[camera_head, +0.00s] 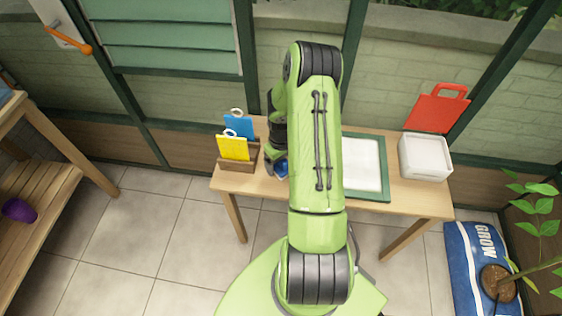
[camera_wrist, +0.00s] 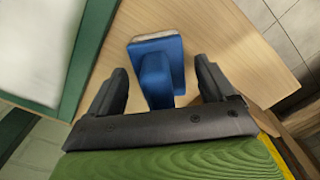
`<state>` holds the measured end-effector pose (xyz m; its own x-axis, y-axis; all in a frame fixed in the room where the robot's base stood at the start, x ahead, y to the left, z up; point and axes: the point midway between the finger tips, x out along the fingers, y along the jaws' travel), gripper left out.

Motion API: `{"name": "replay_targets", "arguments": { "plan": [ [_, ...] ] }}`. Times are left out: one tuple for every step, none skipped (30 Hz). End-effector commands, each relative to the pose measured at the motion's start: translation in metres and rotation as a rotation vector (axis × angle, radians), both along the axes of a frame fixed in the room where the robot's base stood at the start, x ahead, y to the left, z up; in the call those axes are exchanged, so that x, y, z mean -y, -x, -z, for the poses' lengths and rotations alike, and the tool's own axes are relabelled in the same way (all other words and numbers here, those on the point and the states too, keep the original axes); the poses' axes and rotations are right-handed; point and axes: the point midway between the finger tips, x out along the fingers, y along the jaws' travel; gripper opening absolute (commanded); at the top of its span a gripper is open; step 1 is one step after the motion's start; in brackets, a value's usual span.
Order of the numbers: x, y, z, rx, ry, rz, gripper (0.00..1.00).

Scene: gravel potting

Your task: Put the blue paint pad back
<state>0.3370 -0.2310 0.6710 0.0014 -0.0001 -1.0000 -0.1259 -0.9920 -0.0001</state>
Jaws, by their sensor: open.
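The blue paint pad (camera_wrist: 157,68) lies on the wooden table in the wrist view, a blue block with a raised grip and a pale strip along its far edge. My gripper (camera_wrist: 162,72) is open, with one finger on each side of the raised grip. Gaps show between both fingers and the pad, so it is not clamped. In the head view a small part of the blue pad (camera_head: 281,169) shows beside my arm, which hides the rest.
A wooden rack (camera_head: 234,164) holding a yellow panel (camera_head: 233,147) and a blue panel (camera_head: 239,126) stands left of my arm. A green-framed white board (camera_head: 384,194) lies right of it. Further right are a white container (camera_head: 425,158) and a red bag-shaped panel (camera_head: 436,108).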

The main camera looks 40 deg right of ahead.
Motion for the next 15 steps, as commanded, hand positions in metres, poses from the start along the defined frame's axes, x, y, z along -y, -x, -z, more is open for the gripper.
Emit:
{"name": "replay_targets", "arguments": {
  "plan": [
    [0.000, 0.000, 0.000, 0.000, 0.000, 0.000, 0.83],
    [0.000, 0.000, 0.000, 0.000, 0.000, 0.000, 0.83],
    [0.000, 0.000, -0.002, 0.000, 0.000, 0.000, 0.83],
    [0.000, 0.000, -0.004, 0.000, 0.000, 0.000, 0.83],
    [0.000, 0.000, -0.007, 0.001, 0.000, 0.000, 0.83],
    [0.000, 0.000, -0.014, 0.001, 0.002, 0.000, 0.83],
    [0.000, 0.000, -0.020, 0.002, 0.002, -0.001, 0.83],
    [0.001, 0.000, -0.028, 0.002, 0.003, -0.001, 0.83],
    [0.001, -0.001, -0.040, 0.003, 0.003, -0.001, 0.83],
    [0.001, -0.001, -0.048, 0.003, 0.003, 0.000, 0.83],
    [0.001, -0.001, -0.058, 0.003, 0.004, 0.000, 0.83],
    [0.001, -0.001, -0.069, 0.002, 0.004, 0.000, 0.83],
    [0.001, -0.001, -0.077, 0.003, 0.004, 0.000, 0.83],
    [0.000, -0.001, -0.085, 0.003, 0.003, -0.001, 0.83],
    [0.001, -0.001, -0.094, 0.004, 0.003, -0.001, 0.83]
  ]
}}
